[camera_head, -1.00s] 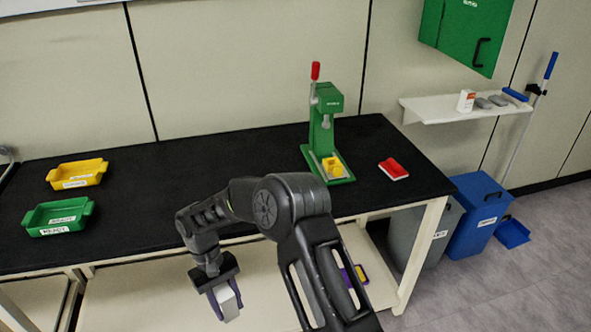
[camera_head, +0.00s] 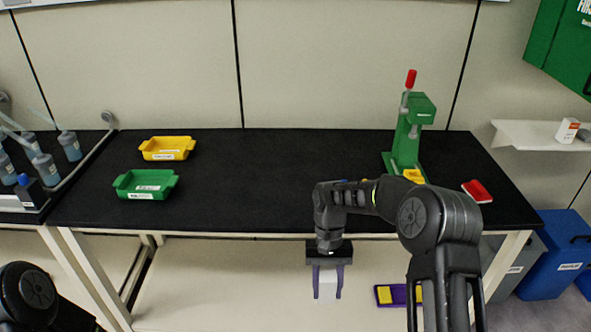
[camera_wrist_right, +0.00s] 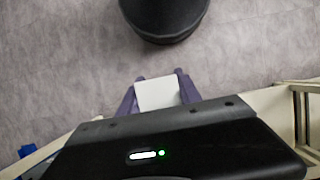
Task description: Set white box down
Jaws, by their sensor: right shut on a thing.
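The white box (camera_head: 327,284) is held between the purple fingers of my right gripper (camera_head: 327,292), in front of the black-topped bench (camera_head: 265,190) and lower than its top in the head view. In the right wrist view the white box (camera_wrist_right: 158,94) shows between the two purple fingertips (camera_wrist_right: 159,90), with grey floor beyond it. The right gripper is shut on it and points down. My left gripper is not in view; only a dark part of my left arm shows at the lower left.
A green tray (camera_head: 145,185) and a yellow tray (camera_head: 167,148) stand on the bench's left part. A green press (camera_head: 408,135) and a red piece (camera_head: 477,191) are at its right. The bench's middle is clear. A purple and yellow item (camera_head: 388,295) lies on the lower shelf (camera_head: 220,285).

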